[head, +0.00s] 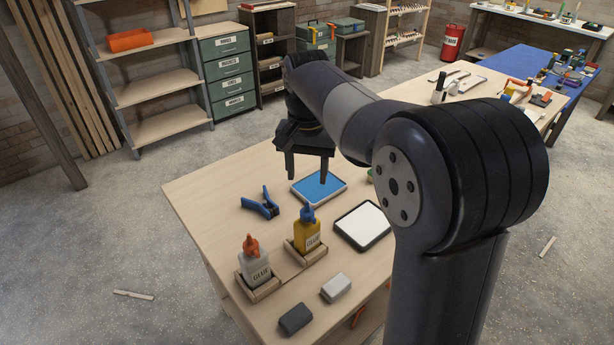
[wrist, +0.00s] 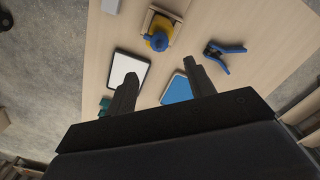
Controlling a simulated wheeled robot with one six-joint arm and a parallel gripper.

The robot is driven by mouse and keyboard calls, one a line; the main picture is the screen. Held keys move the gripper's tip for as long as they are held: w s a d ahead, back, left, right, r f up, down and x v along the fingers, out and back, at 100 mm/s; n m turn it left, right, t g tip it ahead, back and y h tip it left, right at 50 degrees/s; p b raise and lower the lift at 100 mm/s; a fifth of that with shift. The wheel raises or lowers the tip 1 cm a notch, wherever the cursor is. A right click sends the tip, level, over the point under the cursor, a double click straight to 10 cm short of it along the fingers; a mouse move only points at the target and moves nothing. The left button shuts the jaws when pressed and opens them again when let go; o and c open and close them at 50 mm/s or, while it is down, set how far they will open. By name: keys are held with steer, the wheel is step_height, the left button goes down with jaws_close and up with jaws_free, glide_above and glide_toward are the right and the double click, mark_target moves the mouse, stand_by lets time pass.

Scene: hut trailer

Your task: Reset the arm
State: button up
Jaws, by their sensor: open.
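My gripper (head: 307,168) is open and empty above the far part of the wooden worktable (head: 222,180). Its two dark fingers point down, and they also show apart in the wrist view (wrist: 164,82). In the head view it is over the area of a blue pad (head: 319,187), not touching anything that I can see. My arm reaches out from the right and hides part of the table behind it.
A blue clamp (head: 261,204), a yellow glue bottle (head: 307,231), a white glue bottle (head: 255,262), a white pad (head: 364,225) and two blocks (head: 336,287) (head: 296,319) are on the table. Shelves (head: 150,86) and drawers (head: 229,72) stand behind. Floor at left is mostly clear.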

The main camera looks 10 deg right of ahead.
mark_target(307, 211)
steer(key=shift+f, duration=0.1)
steer(key=shift+n, duration=0.3)
step_height(307, 211, down, 11)
steer(key=shift+r+p, duration=0.2)
steer(key=shift+p, duration=0.15)
stand_by(0.3)
